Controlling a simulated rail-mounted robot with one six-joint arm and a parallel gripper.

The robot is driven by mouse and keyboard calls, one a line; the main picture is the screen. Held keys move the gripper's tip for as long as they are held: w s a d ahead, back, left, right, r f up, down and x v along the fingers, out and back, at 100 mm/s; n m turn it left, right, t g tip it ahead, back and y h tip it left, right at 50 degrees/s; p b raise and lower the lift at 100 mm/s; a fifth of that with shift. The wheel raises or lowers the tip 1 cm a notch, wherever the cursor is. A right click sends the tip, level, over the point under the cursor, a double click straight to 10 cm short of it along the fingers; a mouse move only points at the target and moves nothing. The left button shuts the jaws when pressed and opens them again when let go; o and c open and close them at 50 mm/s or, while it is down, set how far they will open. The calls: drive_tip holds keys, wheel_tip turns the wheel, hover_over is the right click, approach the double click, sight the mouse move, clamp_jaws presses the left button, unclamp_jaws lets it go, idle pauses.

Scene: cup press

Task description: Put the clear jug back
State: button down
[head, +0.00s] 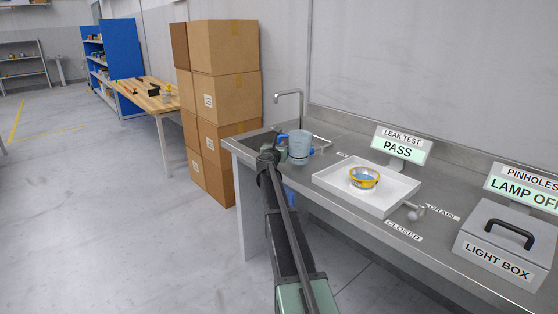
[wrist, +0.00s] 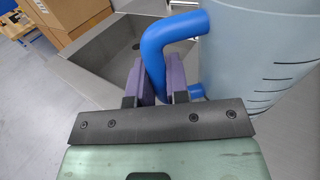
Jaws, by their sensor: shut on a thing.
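The clear jug (head: 299,146) is a pale bluish, see-through vessel with a blue handle, upright near the left end of the grey counter. In the wrist view the jug (wrist: 262,60) fills the upper right, with dark level marks on its wall. My gripper (wrist: 160,78) is shut on its blue handle (wrist: 168,38), one purple finger pad on each side. In the head view my gripper (head: 276,151) is at the jug's left side. I cannot tell whether the jug's base touches the counter.
A sink (wrist: 100,60) with a tap (head: 289,94) is beside the jug. A white tray (head: 333,186) holding a yellow-rimmed bowl (head: 364,178) is to the right. Cardboard boxes (head: 228,95) stand left of the counter.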

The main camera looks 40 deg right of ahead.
wheel_tip(320, 180, down, 3)
drive_tip(key=shift+r+b, duration=0.15)
drive_tip(key=shift+b, duration=0.3)
drive_tip(key=shift+r+p, duration=0.3)
drive_tip(key=shift+f, duration=0.2)
drive_tip(key=c, duration=1.1)
unclamp_jaws()
drive_tip(key=shift+r, duration=0.15)
